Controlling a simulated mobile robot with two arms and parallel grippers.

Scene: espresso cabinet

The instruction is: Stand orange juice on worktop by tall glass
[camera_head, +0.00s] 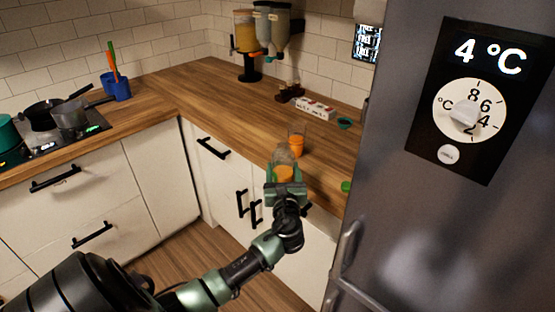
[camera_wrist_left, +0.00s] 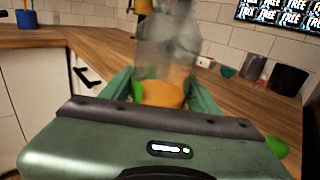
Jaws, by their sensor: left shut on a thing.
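The orange juice (camera_head: 284,156) is a clear bottle with orange in its lower part. My left gripper (camera_head: 286,186) is shut on it and holds it upright at the worktop's front edge. I cannot tell whether its base touches the worktop (camera_head: 215,95). In the left wrist view the bottle (camera_wrist_left: 165,50) stands between the green fingers (camera_wrist_left: 160,95), its base hidden by the gripper body. A tall glass (camera_head: 297,141), orange in its lower part, stands on the worktop just behind and right of the bottle. My right gripper is not in view.
A teal bowl (camera_head: 344,123), a white box (camera_head: 314,107) and dark small items (camera_head: 289,91) lie farther back. A dispenser (camera_head: 247,45) stands near the corner. A green object (camera_head: 346,187) is near the right edge. The tall fridge (camera_head: 440,200) bounds the right side.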

